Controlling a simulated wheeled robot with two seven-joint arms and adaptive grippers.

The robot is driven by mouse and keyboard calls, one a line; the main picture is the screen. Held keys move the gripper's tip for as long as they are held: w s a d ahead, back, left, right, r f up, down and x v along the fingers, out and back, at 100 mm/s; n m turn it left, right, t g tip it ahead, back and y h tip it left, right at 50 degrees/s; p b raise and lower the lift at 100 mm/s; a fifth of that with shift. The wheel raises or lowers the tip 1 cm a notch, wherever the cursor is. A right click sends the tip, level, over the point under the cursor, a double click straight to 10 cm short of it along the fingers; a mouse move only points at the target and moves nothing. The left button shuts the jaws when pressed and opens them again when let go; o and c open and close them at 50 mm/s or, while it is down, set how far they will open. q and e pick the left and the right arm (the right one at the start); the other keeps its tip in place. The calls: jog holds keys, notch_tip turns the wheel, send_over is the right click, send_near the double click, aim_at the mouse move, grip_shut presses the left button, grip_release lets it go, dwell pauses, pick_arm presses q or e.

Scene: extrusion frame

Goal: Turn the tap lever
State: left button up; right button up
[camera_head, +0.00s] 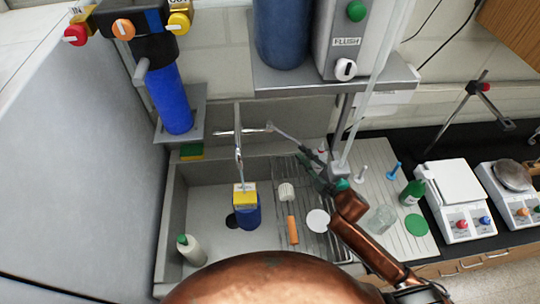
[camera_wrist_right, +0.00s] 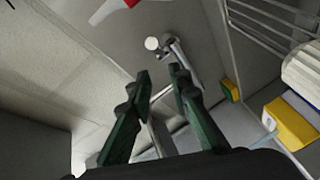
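The chrome tap (camera_head: 239,150) stands at the back of the grey sink, with its spout pointing down over the basin. Its lever (camera_head: 285,136) slants from the right end of the tap's crossbar towards my right gripper (camera_head: 308,163). In the right wrist view, the lever (camera_wrist_right: 181,58) shows just beyond the green fingertips of the right gripper (camera_wrist_right: 160,75). The fingers are apart with nothing held between them. The lever's near end is partly hidden behind one finger, and I cannot tell whether they touch. My left gripper is not in view.
A shelf (camera_head: 300,80) with a blue container overhangs the back. Scales (camera_head: 455,190) stand on the right counter.

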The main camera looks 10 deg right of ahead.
aim_at(293, 140)
jog(key=shift+o, duration=1.2)
jog(key=shift+m+g, duration=0.4)
jog(key=shift+m, duration=0.5)
jog(key=w+p, duration=0.1)
jog(key=w, duration=0.3)
jog(key=shift+w+a, duration=0.1)
jog(key=shift+w, duration=0.1)
pick_arm(q)
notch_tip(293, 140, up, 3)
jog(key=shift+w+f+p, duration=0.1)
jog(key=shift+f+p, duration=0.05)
jog(key=shift+p, duration=0.3)
pick_arm(e)
jog(key=x, duration=0.7)
jog(key=shift+w+f, duration=0.15)
jog(key=shift+f, duration=0.15)
grip_shut()
